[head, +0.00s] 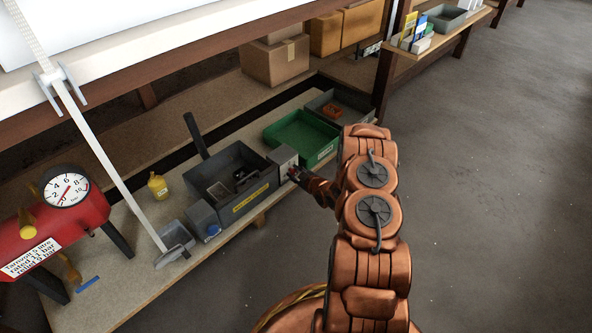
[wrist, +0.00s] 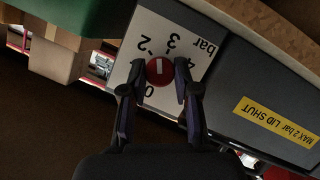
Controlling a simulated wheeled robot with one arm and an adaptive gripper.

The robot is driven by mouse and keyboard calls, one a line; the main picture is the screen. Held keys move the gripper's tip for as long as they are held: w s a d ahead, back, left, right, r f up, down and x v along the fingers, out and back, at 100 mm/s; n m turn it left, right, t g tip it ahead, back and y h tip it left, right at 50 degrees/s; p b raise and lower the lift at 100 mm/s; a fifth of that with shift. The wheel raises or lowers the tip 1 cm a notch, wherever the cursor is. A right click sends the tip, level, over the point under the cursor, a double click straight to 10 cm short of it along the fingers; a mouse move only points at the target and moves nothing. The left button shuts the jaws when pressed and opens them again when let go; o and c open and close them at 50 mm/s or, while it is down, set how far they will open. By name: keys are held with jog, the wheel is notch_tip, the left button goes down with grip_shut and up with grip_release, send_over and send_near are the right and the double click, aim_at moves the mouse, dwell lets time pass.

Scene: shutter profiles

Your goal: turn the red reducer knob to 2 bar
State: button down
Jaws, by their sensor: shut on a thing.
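The red reducer knob (wrist: 160,71) sits on a pale dial plate (wrist: 182,22) marked 0, 2, 3, 4 and "bar", upside down in the wrist view. Its white mark stands nearly upright in the picture, towards the gap between 2 and 3; which end points is hard to tell. My gripper (wrist: 160,84) is shut on the knob, one dark finger on each side. In the head view my gripper (head: 299,176) reaches the front of the small grey reducer box (head: 284,158); the knob is mostly hidden there.
A dark grey bin (head: 241,208) with a yellow label stands left of the box, a green tray (head: 301,137) to the right. A red tank with a gauge (head: 66,187) stands at far left. The floor (head: 490,190) to the right is clear.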

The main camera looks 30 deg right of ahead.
jog(key=n+h+p, duration=0.1)
jog(key=n+p, duration=0.1)
jog(key=p, duration=0.1)
jog(key=shift+a+r+t, duration=0.1)
jog(key=shift+a+t, duration=0.05)
jog(key=shift+t, duration=0.25)
jog(key=shift+s+f+n+t+h+p, duration=0.15)
jog(key=shift+n+t+h+p, duration=0.1)
jog(key=shift+n+p, duration=0.4)
jog(key=shift+w+f+n+t+h+p, duration=0.15)
jog(key=shift+n+h+p, duration=0.1)
jog(key=shift+n+p, duration=0.4)
jog(key=c, duration=0.9)
grip_release()
jog(key=shift+o, duration=0.2)
jog(key=shift+s, duration=0.1)
jog(key=v, duration=1.2)
jog(key=shift+a, duration=0.1)
